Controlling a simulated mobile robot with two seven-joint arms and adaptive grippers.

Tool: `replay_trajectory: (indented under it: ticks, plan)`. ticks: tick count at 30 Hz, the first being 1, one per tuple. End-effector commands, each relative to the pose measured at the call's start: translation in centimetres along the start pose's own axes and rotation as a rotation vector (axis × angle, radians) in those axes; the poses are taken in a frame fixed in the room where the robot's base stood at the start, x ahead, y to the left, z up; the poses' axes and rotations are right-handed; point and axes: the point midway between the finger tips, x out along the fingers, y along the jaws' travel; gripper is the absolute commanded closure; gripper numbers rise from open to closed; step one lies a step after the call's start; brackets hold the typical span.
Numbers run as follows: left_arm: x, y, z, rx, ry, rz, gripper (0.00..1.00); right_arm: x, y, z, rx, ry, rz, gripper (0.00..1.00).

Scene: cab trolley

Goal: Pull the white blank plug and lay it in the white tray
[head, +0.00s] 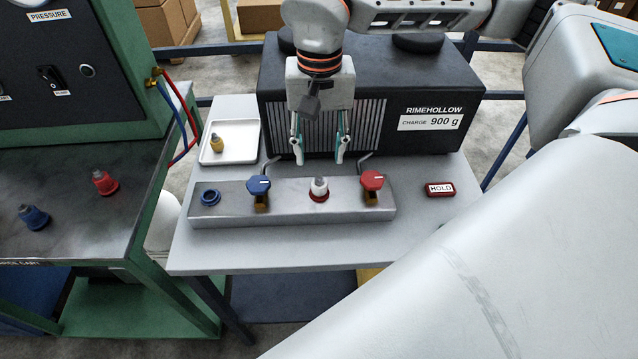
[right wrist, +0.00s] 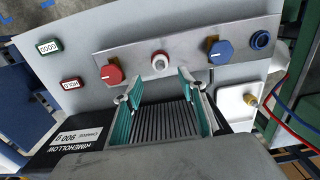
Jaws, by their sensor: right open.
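The white blank plug (head: 319,186) stands upright in a red-ringed port on the grey manifold block (head: 225,211), between the blue and red valve knobs. In the right wrist view the plug (right wrist: 160,61) shows beyond the fingertips. The white tray (head: 212,157) lies at the left of the trolley top and holds a yellow plug (head: 216,142). My right gripper (head: 319,160) is open and empty, with its fingers pointing down above and behind the block, apart from the plug. It also shows open in the right wrist view (right wrist: 159,85). My left gripper is not in view.
A blue knob (head: 259,185) and a red knob (head: 372,181) flank the plug. An empty blue port (head: 209,197) is at the block's left. The black RIMEHOLLOW unit (head: 430,95) stands behind. A HOLD tag (head: 440,189) lies right. A green cart (head: 90,225) holds red and blue fittings.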

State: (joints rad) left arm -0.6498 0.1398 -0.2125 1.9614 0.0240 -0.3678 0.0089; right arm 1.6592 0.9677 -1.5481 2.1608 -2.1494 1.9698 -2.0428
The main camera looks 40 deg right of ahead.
Motion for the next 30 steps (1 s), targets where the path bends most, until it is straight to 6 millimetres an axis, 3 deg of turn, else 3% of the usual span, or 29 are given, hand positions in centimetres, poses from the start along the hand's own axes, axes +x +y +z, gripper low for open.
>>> replay_trajectory:
  ticks: [14, 22, 30]
  plan:
    - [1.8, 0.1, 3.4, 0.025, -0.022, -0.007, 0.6, 5.5, 0.0, 0.1, -0.001, -0.008, 0.004, 0.59]
    - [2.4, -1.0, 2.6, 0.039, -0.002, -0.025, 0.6, 8.2, 0.0, 0.1, 0.0, -0.003, 0.002, 0.59]
    - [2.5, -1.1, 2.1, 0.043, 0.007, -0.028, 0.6, 8.9, 0.0, 0.0, 0.0, -0.001, 0.0, 0.59]
